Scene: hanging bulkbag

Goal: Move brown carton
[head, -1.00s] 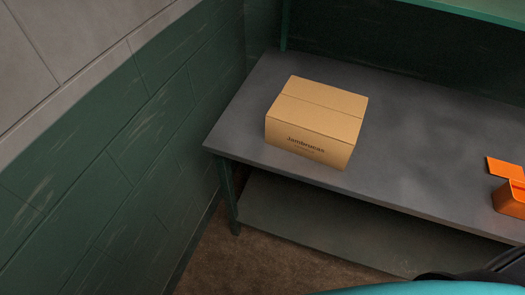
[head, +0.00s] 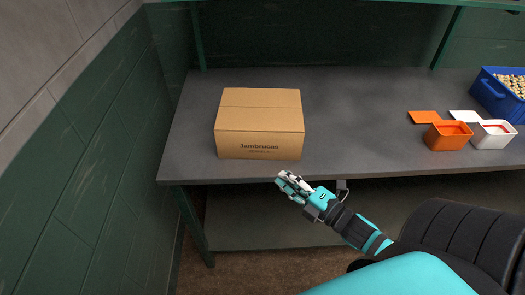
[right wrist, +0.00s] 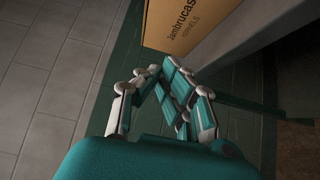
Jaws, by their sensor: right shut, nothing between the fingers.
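The brown carton (head: 259,122) sits closed and upright on the left part of the grey table, near its front edge. Dark lettering reading "Jambrucas" is on its front face. In the right wrist view the carton (right wrist: 182,22) shows at the top, beyond the fingers. My right gripper (head: 281,177) is shut and empty, just in front of the table's front edge and below the carton's lower right front, apart from it. In the right wrist view its fingers (right wrist: 152,75) are drawn together. My left gripper is not in view.
The grey table (head: 350,120) has clear room right of the carton. Farther right stand an orange bin (head: 447,136), a white bin (head: 492,135) and a blue crate (head: 500,95) of small pieces. A green wall (head: 90,150) is close on the left. A lower shelf (head: 270,220) runs beneath.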

